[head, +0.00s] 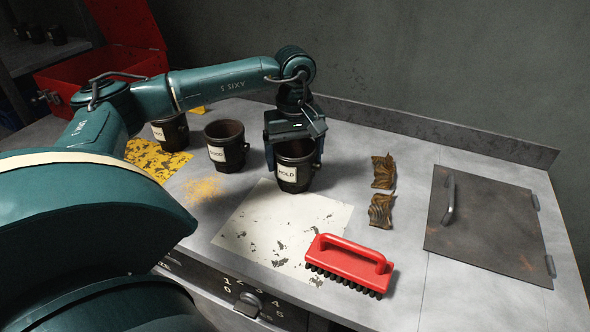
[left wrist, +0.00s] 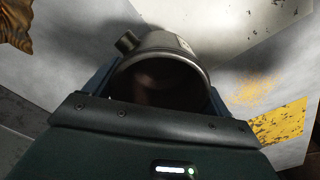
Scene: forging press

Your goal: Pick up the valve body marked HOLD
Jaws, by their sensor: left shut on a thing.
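The valve body marked HOLD (head: 291,174) is a dark cup-shaped part with a white label, upright at the back edge of a pale sheet on the bench. My left gripper (head: 294,148) reaches down over it from above and is shut on it, one finger on each side. In the left wrist view the valve body (left wrist: 165,62) shows its round open mouth and a side stub between the fingers of the gripper (left wrist: 155,95). I cannot tell whether its base touches the bench. My right gripper is not in view.
Two similar labelled valve bodies stand to the left, one nearer (head: 226,146) and one farther (head: 170,131). A red brush (head: 349,262) lies in front. A red toolbox (head: 95,70) is behind.

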